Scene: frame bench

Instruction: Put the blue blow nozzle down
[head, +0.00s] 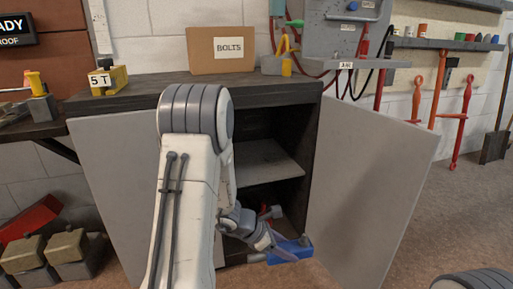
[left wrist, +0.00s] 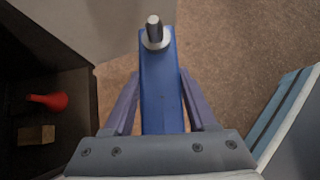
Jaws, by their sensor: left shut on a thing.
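The blue blow nozzle (head: 292,249) is held in my left gripper (head: 273,246), low in front of the open cabinet (head: 205,98), near its right door. In the left wrist view the blue nozzle (left wrist: 161,85) lies lengthwise between the two fingers of my left gripper (left wrist: 160,98), which are shut on it. A pale ring and a grey metal tip show at its far end. Bare floor shows beyond it, so it looks clear of any surface. My left arm hides part of the cabinet's inside. My right gripper is not in view.
The cabinet has a middle shelf (head: 265,162) and open left (head: 120,175) and right (head: 365,170) doors. A red-ended item (left wrist: 47,101) and a small brown block (left wrist: 37,135) lie inside. A BOLTS box (head: 222,52) and a yellow tool (head: 287,50) stand on top.

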